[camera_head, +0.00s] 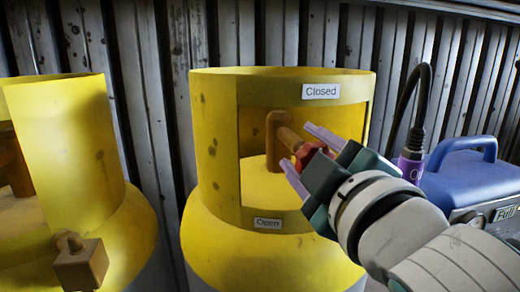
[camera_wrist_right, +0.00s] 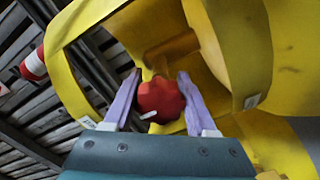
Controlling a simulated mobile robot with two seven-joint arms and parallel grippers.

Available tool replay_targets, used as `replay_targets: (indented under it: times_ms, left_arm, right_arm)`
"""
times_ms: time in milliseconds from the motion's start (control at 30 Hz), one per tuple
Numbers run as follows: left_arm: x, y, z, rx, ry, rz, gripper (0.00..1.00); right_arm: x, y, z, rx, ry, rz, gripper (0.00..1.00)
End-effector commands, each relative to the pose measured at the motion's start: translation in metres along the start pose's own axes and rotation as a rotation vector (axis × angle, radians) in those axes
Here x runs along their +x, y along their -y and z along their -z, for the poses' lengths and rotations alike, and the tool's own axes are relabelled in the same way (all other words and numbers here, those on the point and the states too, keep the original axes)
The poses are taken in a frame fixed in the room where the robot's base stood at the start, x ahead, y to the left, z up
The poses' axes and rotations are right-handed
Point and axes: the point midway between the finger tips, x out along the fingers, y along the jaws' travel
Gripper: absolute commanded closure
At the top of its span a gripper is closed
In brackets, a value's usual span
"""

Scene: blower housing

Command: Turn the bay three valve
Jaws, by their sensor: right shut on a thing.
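A yellow cylinder (camera_head: 215,215) with a collar stands in the middle of the head view. Its collar has a "Closed" label (camera_head: 321,91) at the top and an "Open" label (camera_head: 267,224) at the bottom. Inside the collar opening is a brass valve (camera_head: 277,135) with a red knob (camera_head: 308,155). My right gripper (camera_head: 300,152) reaches in from the right, its lilac fingers on either side of the knob. In the right wrist view the red knob (camera_wrist_right: 161,98) sits between the fingers (camera_wrist_right: 158,98), shut on it. A small white mark shows on the knob. My left gripper is not in view.
Another yellow cylinder (camera_head: 75,135) stands at the left, with a brass block (camera_head: 80,264) at its front. A blue case (camera_head: 470,175) with a "Full" label is at the right, beside a black cable (camera_head: 408,95). A corrugated wall is behind. The collar edges surround my right gripper closely.

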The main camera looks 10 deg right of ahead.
Motion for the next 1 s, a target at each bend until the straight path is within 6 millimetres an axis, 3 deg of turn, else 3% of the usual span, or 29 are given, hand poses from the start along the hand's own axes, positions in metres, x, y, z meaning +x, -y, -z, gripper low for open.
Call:
replay_targets:
  times_ms: [533, 567, 800, 1000]
  left_arm:
    - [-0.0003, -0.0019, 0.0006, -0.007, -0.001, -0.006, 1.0]
    - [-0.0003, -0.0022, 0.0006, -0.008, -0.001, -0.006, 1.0]
    - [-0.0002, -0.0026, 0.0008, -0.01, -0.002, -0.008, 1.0]
    - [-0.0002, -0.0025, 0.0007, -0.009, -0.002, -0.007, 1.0]
  right_arm:
    - [0.0, -0.0001, -0.0001, 0.028, 0.0, 0.0, 0.99]
    - [0.0, -0.0001, -0.0001, 0.028, 0.0, 0.0, 0.41]
    - [0.0, 0.0, 0.0, 0.025, 0.0, 0.0, 0.14]
    - [0.0, 0.0001, 0.0, 0.024, 0.0, 0.0, 0.13]
